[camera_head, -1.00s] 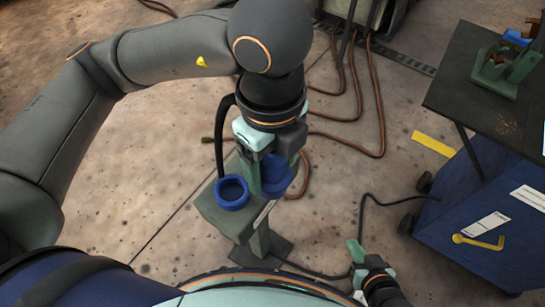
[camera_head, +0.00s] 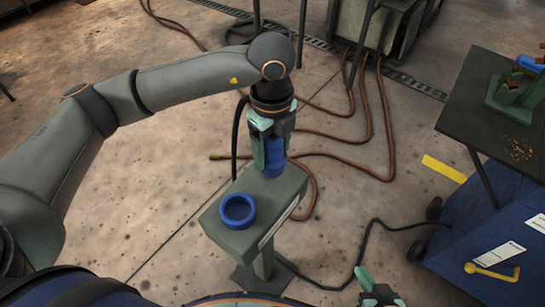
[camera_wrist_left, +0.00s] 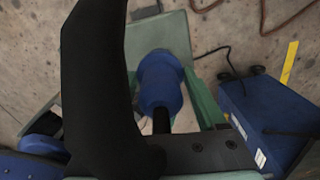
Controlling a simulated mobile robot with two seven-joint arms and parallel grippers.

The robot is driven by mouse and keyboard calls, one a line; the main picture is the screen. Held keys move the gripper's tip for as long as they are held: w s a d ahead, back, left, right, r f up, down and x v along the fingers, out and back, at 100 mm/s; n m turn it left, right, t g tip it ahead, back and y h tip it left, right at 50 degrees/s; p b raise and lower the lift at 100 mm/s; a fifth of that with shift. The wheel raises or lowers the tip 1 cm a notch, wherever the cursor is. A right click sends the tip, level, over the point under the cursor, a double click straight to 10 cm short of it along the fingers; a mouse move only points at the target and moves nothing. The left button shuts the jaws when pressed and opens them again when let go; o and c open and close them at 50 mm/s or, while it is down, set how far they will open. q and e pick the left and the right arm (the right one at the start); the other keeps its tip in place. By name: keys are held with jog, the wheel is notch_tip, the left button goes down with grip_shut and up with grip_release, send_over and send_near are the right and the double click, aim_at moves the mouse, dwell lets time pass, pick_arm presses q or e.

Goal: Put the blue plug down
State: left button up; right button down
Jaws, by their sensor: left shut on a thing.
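The blue plug (camera_head: 274,157) is held upright by my left gripper (camera_head: 269,148), which is shut on it. The plug is at the far end of the grey-green stand top (camera_head: 268,198). I cannot tell whether its lower end touches the top. A round blue ring-shaped socket (camera_head: 238,210) sits on the near end of the stand, apart from the plug. In the left wrist view the plug (camera_wrist_left: 160,85) shows with a black stem, over the stand top (camera_wrist_left: 165,35). My right gripper (camera_head: 371,285) is only partly visible at the bottom edge.
Brown hoses (camera_head: 365,150) and a black cable (camera_head: 385,228) lie on the floor. A yellow strip (camera_head: 443,169) lies near the cart.

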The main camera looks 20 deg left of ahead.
aim_at(272, 159)
pick_arm(q)
jog(key=shift+f, duration=1.65)
jog(key=o, duration=1.6)
jog(key=shift+c, duration=0.2)
jog(key=shift+r, duration=0.1)
notch_tip(272, 159, up, 12)
jog(key=shift+s+r+p, duration=0.1)
jog(key=shift+p, duration=0.45)
